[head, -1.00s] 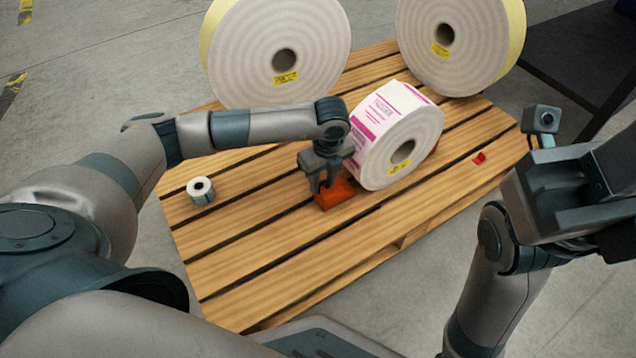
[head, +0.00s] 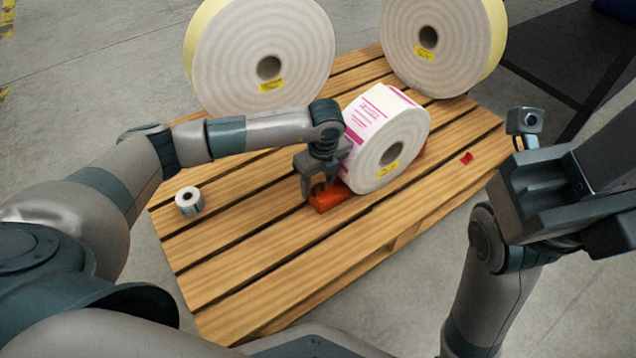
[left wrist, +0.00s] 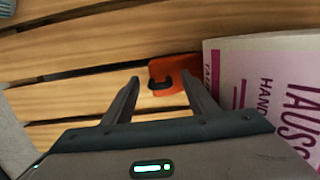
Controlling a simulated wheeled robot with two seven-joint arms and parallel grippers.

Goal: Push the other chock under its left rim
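The label roll with pink and white print (head: 392,152) stands on its rim on the wooden pallet. An orange-red chock (head: 330,198) lies at the roll's lower left, close against its rim; the left wrist view shows it (left wrist: 174,76) beside the printed face, and exact contact cannot be told. Another orange-red piece (head: 421,153) shows at the roll's right rim, mostly hidden behind it. My right gripper (head: 590,205) is off the pallet's right side, fingertips unclear.
Two large white rolls (head: 300,70) (head: 455,45) stand at the pallet's back. A small label roll (head: 189,201) sits at the left, and a small red piece (head: 466,157) lies to the right. The pallet's front boards (head: 260,270) are bare.

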